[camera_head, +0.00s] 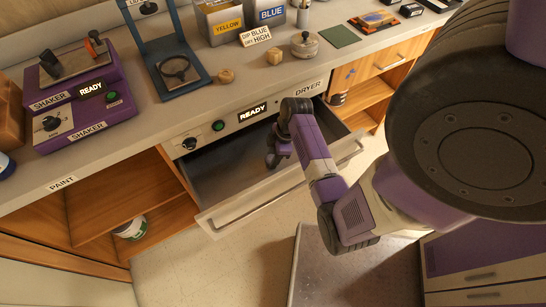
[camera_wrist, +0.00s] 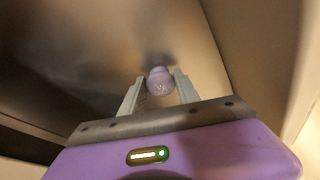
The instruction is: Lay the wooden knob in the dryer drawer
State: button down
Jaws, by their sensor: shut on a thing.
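The dryer drawer (camera_head: 258,203) is pulled open below the counter, under the DRYER label and the lit READY display. My gripper (camera_head: 273,158) reaches down into the drawer at its middle. In the wrist view, its two grey fingers are closed on a small rounded lavender-coloured knob (camera_wrist: 160,81). The knob sits between the fingertips, over the metal drawer floor (camera_wrist: 185,48). I cannot tell whether it touches the floor. My gripper hides the knob in the head view.
Two small wooden pieces (camera_head: 225,76) (camera_head: 282,55) stand on the counter (camera_head: 150,122). Shakers (camera_head: 85,120), a blue stand (camera_head: 177,70), a lidded round pot (camera_head: 304,43) and YELLOW and BLUE bins (camera_head: 226,22) are there too. The drawer's walls surround my gripper. Its visible floor is bare.

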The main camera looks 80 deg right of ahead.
jog(key=shift+f, duration=0.15)
jog(key=c, duration=0.9)
grip_release()
jog(key=p+v, duration=0.1)
jog(key=v, duration=1.1)
jog(key=shift+s, duration=0.1)
